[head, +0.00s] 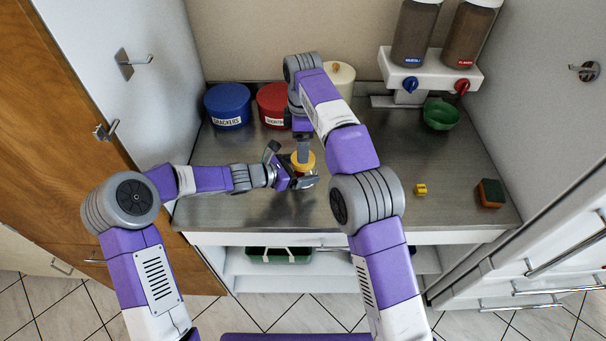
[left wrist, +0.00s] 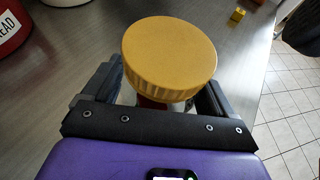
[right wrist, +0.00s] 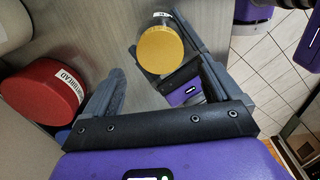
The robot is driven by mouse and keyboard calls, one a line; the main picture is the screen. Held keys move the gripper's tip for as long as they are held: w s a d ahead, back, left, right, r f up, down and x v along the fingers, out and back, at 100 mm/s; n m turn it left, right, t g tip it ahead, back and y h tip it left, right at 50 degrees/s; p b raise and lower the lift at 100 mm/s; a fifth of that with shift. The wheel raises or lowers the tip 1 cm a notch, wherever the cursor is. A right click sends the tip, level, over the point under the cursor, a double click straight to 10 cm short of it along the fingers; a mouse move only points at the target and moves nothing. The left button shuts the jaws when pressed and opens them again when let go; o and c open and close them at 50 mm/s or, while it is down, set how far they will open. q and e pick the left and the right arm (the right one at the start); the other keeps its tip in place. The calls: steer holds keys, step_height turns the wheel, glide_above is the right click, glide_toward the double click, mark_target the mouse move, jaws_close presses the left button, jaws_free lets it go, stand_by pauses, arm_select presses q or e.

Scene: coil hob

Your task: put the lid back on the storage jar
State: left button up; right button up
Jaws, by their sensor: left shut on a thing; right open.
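The storage jar's round yellow lid (head: 304,163) shows over the steel worktop in the head view. In the left wrist view the lid (left wrist: 168,58) covers the top of the jar (left wrist: 150,103), whose reddish contents show just below. Whether it is fully seated I cannot tell. My left gripper (left wrist: 160,88) is shut on the jar, a finger on each side below the lid. My right gripper (right wrist: 158,74) is open and empty above; the lid (right wrist: 160,50) shows beyond its fingers, apart from them. In the head view my right arm partly hides the jar.
A blue canister (head: 228,106), a red canister (head: 272,103) and a cream canister (head: 341,77) stand at the back. A yellow block (head: 420,189) and a sponge (head: 490,193) lie at right.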

mark_target(303, 171)
steer(key=shift+f, duration=2.6)
steer(key=c, duration=1.1)
steer(key=shift+m, duration=1.6)
steer(key=o, duration=1.2)
steer(key=shift+c, duration=0.2)
steer(key=shift+r, duration=0.1)
